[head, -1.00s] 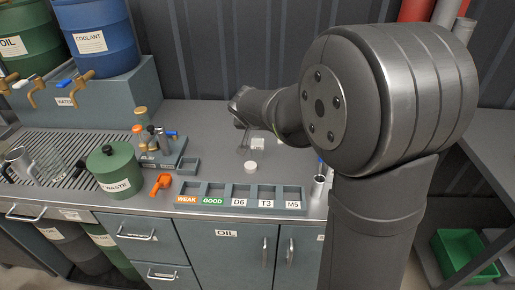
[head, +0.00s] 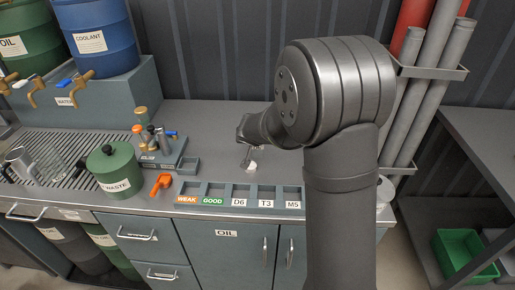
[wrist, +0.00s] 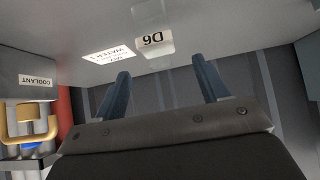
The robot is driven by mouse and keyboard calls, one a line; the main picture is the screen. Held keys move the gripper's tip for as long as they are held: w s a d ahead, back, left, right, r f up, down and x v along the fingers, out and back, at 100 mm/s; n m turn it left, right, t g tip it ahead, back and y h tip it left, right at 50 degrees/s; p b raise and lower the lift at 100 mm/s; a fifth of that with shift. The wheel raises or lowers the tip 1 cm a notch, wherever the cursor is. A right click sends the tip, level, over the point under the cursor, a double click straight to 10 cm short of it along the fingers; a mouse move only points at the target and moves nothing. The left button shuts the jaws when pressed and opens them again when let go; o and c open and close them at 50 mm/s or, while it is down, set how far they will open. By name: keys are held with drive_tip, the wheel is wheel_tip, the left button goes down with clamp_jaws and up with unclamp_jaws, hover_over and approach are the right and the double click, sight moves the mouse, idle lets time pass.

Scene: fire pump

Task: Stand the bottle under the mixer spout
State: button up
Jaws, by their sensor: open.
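A small pale item labelled D6 (wrist: 154,42) stands on the bench top in the wrist view, upside down in that picture.
A rack (head: 238,197) labelled WEAK, GOOD, D6, T3 and M5 lies along the front edge. A green WASTE pot (head: 113,170), an orange scoop (head: 160,184) and a tool stand (head: 158,150) are to the left. A white printed card (wrist: 108,54) lies beside the D6 item.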

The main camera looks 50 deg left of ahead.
drive_tip(key=shift+x, duration=3.35)
drive_tip(key=shift+s+d+f, duration=0.1)
drive_tip(key=shift+d+f, duration=0.05)
drive_tip(key=shift+d, duration=0.1)
drive_tip(key=c, duration=1.2)
drive_tip(key=shift+o, duration=0.2)
